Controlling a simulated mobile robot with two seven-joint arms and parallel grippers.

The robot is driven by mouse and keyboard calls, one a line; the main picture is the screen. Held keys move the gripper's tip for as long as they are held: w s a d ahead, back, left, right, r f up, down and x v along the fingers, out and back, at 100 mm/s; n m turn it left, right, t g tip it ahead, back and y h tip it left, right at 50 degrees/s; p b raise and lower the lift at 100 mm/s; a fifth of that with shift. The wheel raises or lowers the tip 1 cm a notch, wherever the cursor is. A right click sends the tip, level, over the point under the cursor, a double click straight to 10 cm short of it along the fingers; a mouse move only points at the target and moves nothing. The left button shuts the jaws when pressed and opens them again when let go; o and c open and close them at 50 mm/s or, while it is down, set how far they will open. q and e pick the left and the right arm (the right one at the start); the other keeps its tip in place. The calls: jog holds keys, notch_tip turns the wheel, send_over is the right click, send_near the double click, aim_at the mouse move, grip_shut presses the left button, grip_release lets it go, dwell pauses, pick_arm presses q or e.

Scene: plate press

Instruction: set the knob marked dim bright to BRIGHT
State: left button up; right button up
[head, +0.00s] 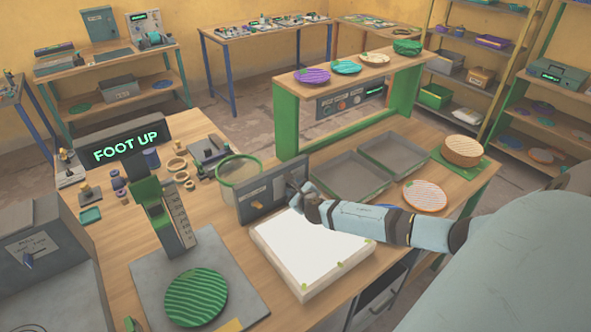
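A dark grey control panel (260,199) stands upright at the back edge of a white light box (308,247). Small controls and labels show on its face, but the lettering is too small to read. My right gripper (298,191) is at the right end of this panel, its fingers close against the face. The gripper hides that part of the panel, so I cannot see the knob or its pointer. I cannot tell whether the fingers are open or closed on it. The light box's top looks evenly white. My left gripper is not in view.
A press with a green head (147,190) and a green ridged plate (196,297) stand left of the light box. A clear green-rimmed jar (239,180) is just behind the panel. Grey trays (350,178) and an orange-rimmed plate (425,195) lie behind my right arm.

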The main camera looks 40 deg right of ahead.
jog(key=shift+w, duration=0.1)
grip_shut()
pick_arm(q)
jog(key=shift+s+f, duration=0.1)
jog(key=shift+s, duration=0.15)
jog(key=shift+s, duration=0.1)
